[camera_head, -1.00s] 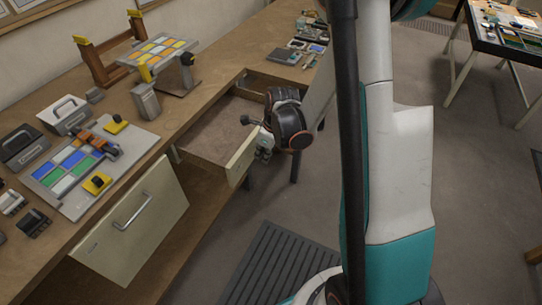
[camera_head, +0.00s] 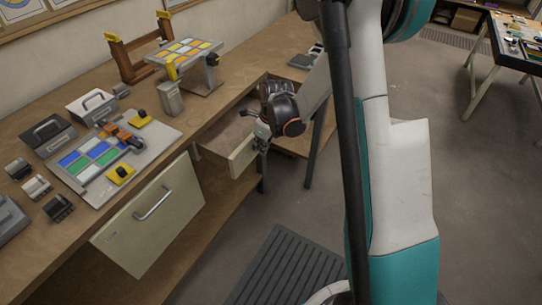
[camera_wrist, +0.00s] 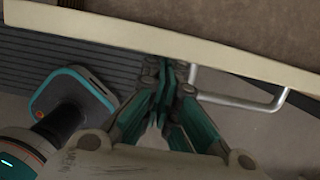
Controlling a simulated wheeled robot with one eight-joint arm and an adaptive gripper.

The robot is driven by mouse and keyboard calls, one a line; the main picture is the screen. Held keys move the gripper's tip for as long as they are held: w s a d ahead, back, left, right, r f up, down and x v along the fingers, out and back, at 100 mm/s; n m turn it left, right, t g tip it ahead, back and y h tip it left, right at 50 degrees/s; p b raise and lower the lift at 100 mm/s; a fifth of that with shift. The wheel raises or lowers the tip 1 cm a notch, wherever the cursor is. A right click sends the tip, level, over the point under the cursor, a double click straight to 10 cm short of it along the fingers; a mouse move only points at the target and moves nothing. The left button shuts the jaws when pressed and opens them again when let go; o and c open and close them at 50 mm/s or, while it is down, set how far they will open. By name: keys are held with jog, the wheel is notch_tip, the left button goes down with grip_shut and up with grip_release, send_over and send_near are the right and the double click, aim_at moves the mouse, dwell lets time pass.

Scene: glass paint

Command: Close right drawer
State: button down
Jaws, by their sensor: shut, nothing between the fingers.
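The right drawer is partly open, and its pale front (camera_head: 243,156) stands out from the bench with some of its inside showing. In the wrist view the drawer's front edge (camera_wrist: 90,25) runs across the top, with its metal handle (camera_wrist: 245,102) on the right. My gripper (camera_wrist: 165,72) is shut and empty, its fingertips at the outer face of the drawer front, left of the handle. Whether they touch is hard to tell. In the head view my gripper (camera_head: 262,138) is at the drawer front, partly hidden by my wrist.
Another pale front with a handle (camera_head: 152,204) is to the left under the bench (camera_head: 100,215). Paint tiles, boxes and a stand sit on the bench top. A dark slatted mat (camera_head: 285,268) lies on the floor. A second table (camera_head: 510,50) stands far right.

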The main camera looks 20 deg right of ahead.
send_near(225, 139)
jog(key=x, duration=0.5)
jog(key=shift+f, duration=0.2)
jog(key=shift+w+a, duration=0.1)
